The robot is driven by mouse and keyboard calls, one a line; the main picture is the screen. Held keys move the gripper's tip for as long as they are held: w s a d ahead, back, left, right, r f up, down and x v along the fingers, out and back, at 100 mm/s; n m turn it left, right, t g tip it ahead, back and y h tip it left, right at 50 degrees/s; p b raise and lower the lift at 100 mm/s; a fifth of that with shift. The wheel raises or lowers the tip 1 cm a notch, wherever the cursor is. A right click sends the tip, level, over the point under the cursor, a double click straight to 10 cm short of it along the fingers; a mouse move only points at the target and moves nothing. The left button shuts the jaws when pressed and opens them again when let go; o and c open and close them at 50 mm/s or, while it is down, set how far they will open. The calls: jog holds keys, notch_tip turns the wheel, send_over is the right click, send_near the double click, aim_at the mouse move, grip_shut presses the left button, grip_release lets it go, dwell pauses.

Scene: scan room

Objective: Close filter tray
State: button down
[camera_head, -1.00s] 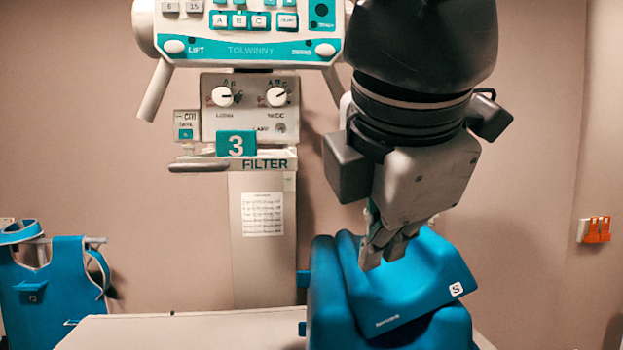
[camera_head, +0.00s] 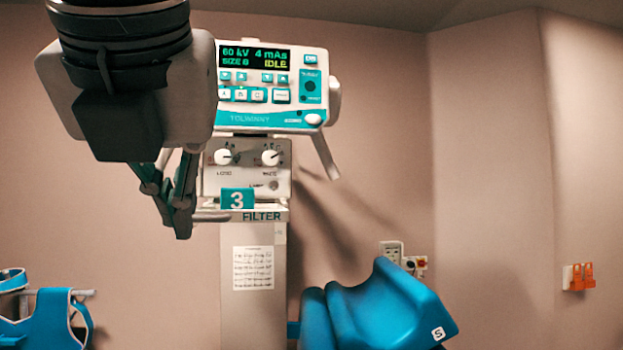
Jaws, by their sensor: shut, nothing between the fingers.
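The filter tray (camera_head: 262,216), with a "FILTER" label on its front, sits below the collimator box. My gripper (camera_head: 178,216) is shut and empty, pointing down at the left end of this bar. The fingers overlap the bar's left end in the picture; I cannot tell whether they touch it. How far the tray stands out of its slot is hard to judge from here.
The collimator box (camera_head: 246,165) with two knobs is above the tray, under the control panel (camera_head: 270,90). The column (camera_head: 252,310) stands below. A blue padded chair (camera_head: 385,305) is at lower right and a blue apron (camera_head: 52,320) at lower left. Space right of the tray looks free.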

aim_at(194, 220)
jog(key=w+a+f, duration=0.1)
jog(key=w+f, duration=0.1)
jog(key=w, duration=0.5)
jog(key=shift+a+p, duration=0.3)
jog(key=shift+a, duration=0.1)
jog(key=shift+w+f, duration=0.1)
